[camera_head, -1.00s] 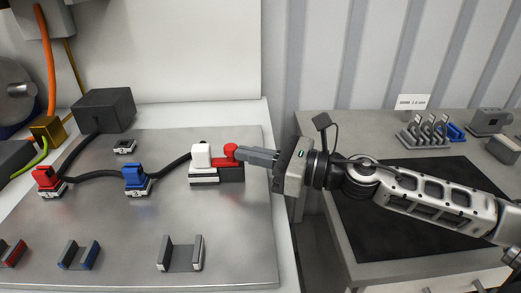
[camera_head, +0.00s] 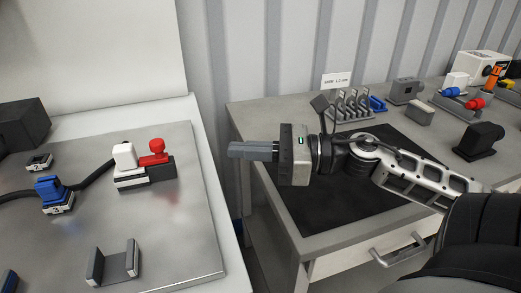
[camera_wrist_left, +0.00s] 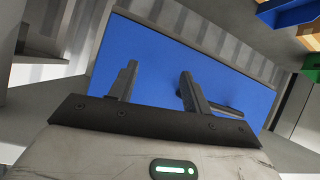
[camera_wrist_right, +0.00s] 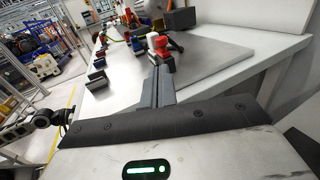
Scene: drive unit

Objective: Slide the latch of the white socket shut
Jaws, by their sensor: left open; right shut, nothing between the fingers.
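The white socket (camera_head: 131,181) sits near the right part of the metal plate, with a white plug block (camera_head: 124,156) standing on it. Its red latch (camera_head: 157,152), with a round knob, is on the dark base right beside the white block. I cannot tell whether the latch is fully home. My right gripper (camera_head: 232,150) is shut and empty, to the right of the latch and apart from it. In the right wrist view its fingers (camera_wrist_right: 158,72) point toward the red latch (camera_wrist_right: 162,50). My left gripper (camera_wrist_left: 158,70) is open and empty before a blue panel, out of the head view.
A blue plug (camera_head: 48,188) with a black cable stands left on the metal plate (camera_head: 190,235). A grey U-shaped holder (camera_head: 113,263) is in front. A gap separates this table from the right bench (camera_head: 290,220), which carries a black mat and several parts.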

